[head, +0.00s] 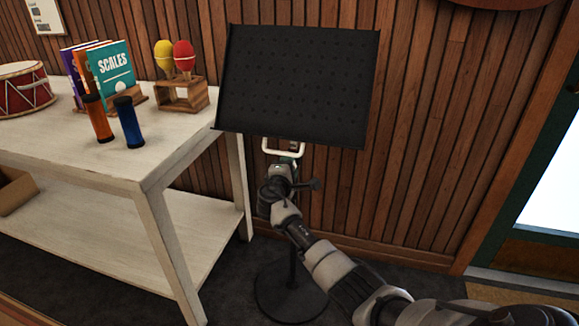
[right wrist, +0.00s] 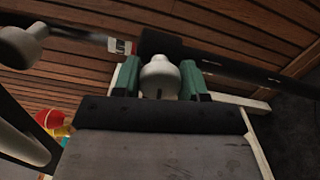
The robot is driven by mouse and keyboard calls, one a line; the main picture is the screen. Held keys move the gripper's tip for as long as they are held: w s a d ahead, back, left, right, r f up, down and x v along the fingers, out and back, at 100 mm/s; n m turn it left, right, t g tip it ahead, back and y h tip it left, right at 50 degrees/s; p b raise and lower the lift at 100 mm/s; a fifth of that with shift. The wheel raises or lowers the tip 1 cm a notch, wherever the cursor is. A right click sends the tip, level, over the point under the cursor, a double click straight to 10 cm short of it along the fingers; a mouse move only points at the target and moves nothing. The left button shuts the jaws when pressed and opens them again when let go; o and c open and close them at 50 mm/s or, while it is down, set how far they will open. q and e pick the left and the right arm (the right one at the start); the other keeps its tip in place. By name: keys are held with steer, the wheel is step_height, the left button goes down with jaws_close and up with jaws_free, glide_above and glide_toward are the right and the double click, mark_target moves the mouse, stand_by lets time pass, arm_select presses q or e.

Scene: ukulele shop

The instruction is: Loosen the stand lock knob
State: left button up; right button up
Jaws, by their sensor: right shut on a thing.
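The black music stand (head: 298,85) stands upright against the wood wall, its desk tilted and empty. In the right wrist view, a pale grey rounded knob (right wrist: 160,77) sits in front of the dark stand pole (right wrist: 225,57). My right gripper (right wrist: 159,66) has its two green fingers on either side of this knob and is shut on it. In the head view, my right arm reaches from the lower right to just below the desk, and the gripper (head: 285,158) and arm hide the knob and part of the pole. My left gripper is in neither view.
A white table (head: 150,165) stands close on the left, holding a red drum (head: 25,90), books (head: 110,68), maracas on a wooden stand (head: 183,95) and two shakers (head: 128,122). The round stand base (head: 290,292) rests on dark floor. A door is at right.

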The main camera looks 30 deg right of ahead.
steer(key=shift+f, duration=0.1)
steer(key=o, duration=0.9)
steer(key=shift+a, duration=0.1)
steer(key=shift+s+a, duration=0.2)
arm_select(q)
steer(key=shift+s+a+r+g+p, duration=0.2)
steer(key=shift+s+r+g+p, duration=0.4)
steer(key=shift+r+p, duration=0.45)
arm_select(e)
steer(key=v, duration=1)
steer(key=shift+s, duration=0.1)
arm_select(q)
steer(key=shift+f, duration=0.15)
